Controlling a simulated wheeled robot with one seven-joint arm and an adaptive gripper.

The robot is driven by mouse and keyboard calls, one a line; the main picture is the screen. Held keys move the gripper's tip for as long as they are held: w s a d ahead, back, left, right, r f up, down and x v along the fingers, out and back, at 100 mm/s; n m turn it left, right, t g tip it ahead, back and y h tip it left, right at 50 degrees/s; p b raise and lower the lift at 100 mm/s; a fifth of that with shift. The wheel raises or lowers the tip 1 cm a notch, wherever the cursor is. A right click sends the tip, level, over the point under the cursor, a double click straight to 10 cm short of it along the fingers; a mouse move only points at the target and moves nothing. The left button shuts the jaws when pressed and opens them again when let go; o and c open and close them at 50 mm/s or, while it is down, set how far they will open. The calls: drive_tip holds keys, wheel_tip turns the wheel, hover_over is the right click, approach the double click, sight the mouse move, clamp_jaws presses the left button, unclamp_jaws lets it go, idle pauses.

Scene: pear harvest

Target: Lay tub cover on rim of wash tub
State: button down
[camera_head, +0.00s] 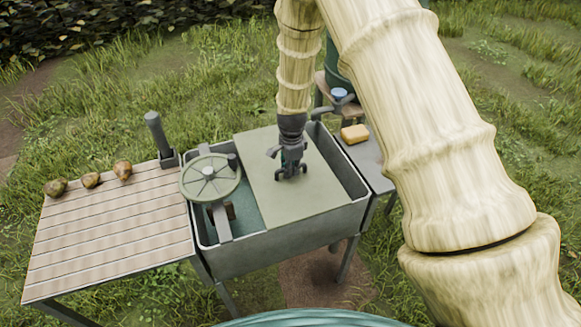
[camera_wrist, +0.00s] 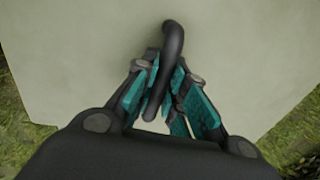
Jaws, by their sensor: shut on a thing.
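The tub cover (camera_head: 266,188) is a flat, pale green-grey panel with a dark handle on top. It lies over the middle and right part of the wash tub (camera_head: 290,254), a grey metal trough on legs. Whether it touches the rim all along cannot be told. My gripper (camera_head: 291,170) points down at the cover's middle. In the wrist view, the teal fingers of my gripper (camera_wrist: 166,98) are shut on the dark cover handle (camera_wrist: 173,48), and the cover (camera_wrist: 80,50) fills most of the picture.
A round spoked wheel (camera_head: 210,177) stands at the tub's left end. Left of it, a slatted table (camera_head: 110,235) holds several pears (camera_head: 91,180) and a dark upright post (camera_head: 158,138). A yellow sponge (camera_head: 354,134) lies on a grey side shelf at right.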

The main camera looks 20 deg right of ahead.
drive_tip(key=shift+a+f, duration=0.2)
drive_tip(key=shift+f, duration=0.25)
idle(0.6)
drive_tip(key=c, duration=1.4)
unclamp_jaws()
